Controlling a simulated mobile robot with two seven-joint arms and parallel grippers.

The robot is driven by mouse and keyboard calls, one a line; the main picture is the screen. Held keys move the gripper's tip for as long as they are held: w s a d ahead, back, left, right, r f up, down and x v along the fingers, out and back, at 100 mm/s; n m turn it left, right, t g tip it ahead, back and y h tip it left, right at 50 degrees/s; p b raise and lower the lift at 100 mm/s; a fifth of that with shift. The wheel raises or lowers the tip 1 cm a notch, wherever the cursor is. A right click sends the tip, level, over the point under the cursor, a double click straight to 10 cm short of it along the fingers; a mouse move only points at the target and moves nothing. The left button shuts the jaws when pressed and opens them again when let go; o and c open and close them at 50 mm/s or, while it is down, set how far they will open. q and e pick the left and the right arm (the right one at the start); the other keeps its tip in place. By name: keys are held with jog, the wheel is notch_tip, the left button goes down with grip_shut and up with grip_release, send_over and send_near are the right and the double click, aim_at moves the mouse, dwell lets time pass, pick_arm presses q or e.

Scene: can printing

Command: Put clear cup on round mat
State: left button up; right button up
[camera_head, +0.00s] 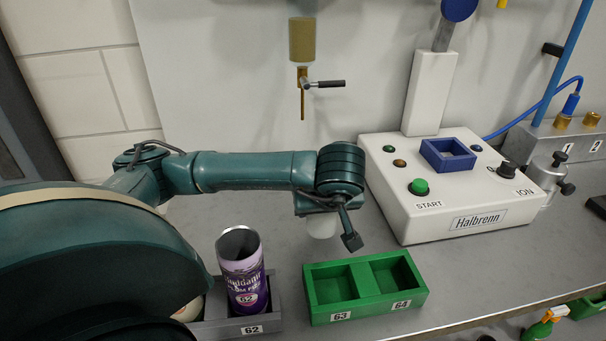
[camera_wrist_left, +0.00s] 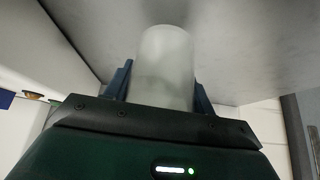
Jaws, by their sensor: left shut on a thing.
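My left gripper (camera_head: 335,230) is in the head view, below the end of my teal arm and in front of the white machine's left side. It is shut on a frosted clear cup (camera_head: 321,226), which shows only partly beneath the wrist. In the left wrist view, the cup (camera_wrist_left: 166,58) stands between the two dark fingers. I cannot tell whether its base touches the counter. I do not see a round mat; my arm hides part of the counter. My right gripper is not in view.
A purple can (camera_head: 243,275) stands in grey tray 62 (camera_head: 255,328). An empty green two-compartment tray (camera_head: 363,305) lies to its right. The Halbrenn machine (camera_head: 460,205) stands behind at right. A wall tap (camera_head: 303,85) hangs above. Grey counter (camera_head: 450,270) is clear in front of the machine.

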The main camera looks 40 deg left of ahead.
pick_arm(q)
jog(key=shift+a+f, duration=0.1)
jog(key=shift+a, duration=0.35)
jog(key=w+a, duration=0.3)
jog(key=w+a+p, duration=0.1)
jog(key=w+a, duration=0.2)
jog(key=a, duration=0.1)
jog(key=w+a+p, duration=0.1)
jog(key=w+a, duration=0.1)
jog(key=a, duration=0.2)
jog(key=shift+w, duration=0.4)
jog(key=w+a+p, duration=0.1)
jog(key=w+a, duration=0.1)
jog(key=a, duration=0.1)
jog(key=shift+w, duration=0.2)
jog(key=shift+s+d+f, duration=0.1)
jog(key=shift+f, duration=0.7)
jog(key=shift+f, duration=0.2)
jog(key=o, duration=1)
